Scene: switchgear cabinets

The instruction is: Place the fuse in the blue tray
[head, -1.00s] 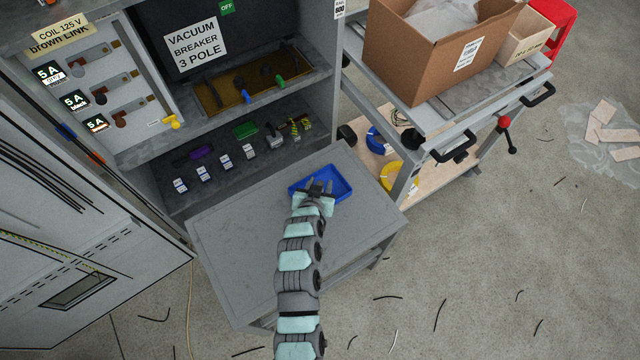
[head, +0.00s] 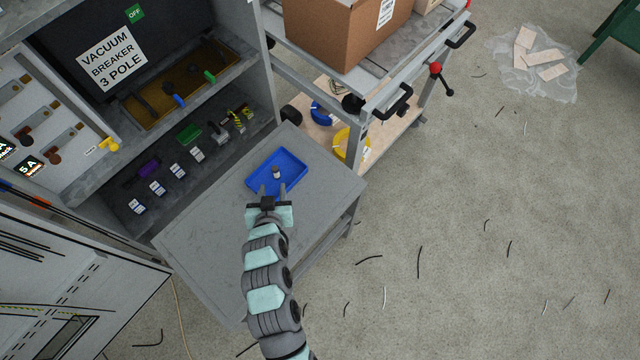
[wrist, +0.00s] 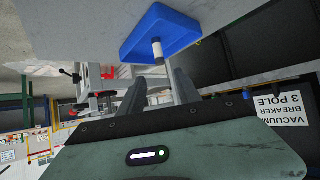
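The blue tray (head: 292,158) lies on the grey table top; it also shows in the wrist view (wrist: 180,28). The fuse (head: 276,173), a small pale cylinder with a darker end, appears to stand upright inside the tray. In the wrist view the fuse (wrist: 158,52) is seen just beyond my fingertips, against the tray. My gripper (head: 272,188) is at the tray's near edge with its two fingers apart. In the wrist view my gripper (wrist: 156,78) is open, with an empty gap between the fingers and the fuse clear of them.
The grey table (head: 215,225) is otherwise clear. The open cabinet with a shelf of small devices (head: 176,170) stands behind and left. A cart (head: 385,105) with a cardboard box (head: 335,35) is behind right. Open floor lies to the right.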

